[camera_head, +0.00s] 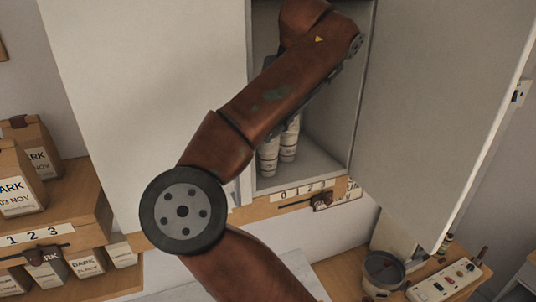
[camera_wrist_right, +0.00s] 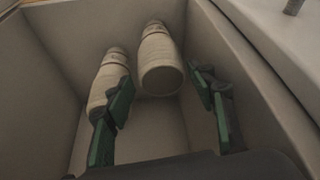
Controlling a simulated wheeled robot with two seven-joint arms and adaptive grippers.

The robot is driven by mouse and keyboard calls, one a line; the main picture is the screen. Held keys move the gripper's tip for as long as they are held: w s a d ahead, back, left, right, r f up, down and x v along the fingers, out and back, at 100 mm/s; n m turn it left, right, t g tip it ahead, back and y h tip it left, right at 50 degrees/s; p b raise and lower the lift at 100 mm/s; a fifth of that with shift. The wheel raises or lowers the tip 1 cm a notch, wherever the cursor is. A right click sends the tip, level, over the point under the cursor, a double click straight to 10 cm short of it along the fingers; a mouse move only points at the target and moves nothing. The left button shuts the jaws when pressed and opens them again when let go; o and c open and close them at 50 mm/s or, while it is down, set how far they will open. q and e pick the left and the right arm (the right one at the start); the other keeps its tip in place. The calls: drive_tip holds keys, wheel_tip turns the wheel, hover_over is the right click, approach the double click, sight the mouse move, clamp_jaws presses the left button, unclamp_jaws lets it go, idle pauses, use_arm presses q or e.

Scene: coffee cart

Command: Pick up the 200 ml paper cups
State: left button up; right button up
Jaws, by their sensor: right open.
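Two pale stacks of paper cups stand in the open white cabinet. In the head view the left stack (camera_head: 268,156) and the right stack (camera_head: 289,141) show only their lower parts; my right arm covers the rest. In the right wrist view the left stack (camera_wrist_right: 108,82) is partly behind one green finger pad, and the right stack (camera_wrist_right: 160,62) shows between the two fingers. My right gripper (camera_wrist_right: 161,79) is open, with nothing visibly clamped. Cup sizes are not readable. My left gripper is not in view.
Cabinet doors (camera_head: 150,90) (camera_head: 435,100) stand open on both sides. A numbered strip (camera_head: 295,194) runs under the cabinet. Labelled bags (camera_head: 20,190) stand on a wooden shelf at left. A dark round container (camera_head: 384,268) and a power strip (camera_head: 447,281) sit at lower right.

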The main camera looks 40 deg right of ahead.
sight(268, 152)
drive_tip(key=shift+x, duration=1.8)
drive_tip(key=shift+a, duration=0.1)
clamp_jaws()
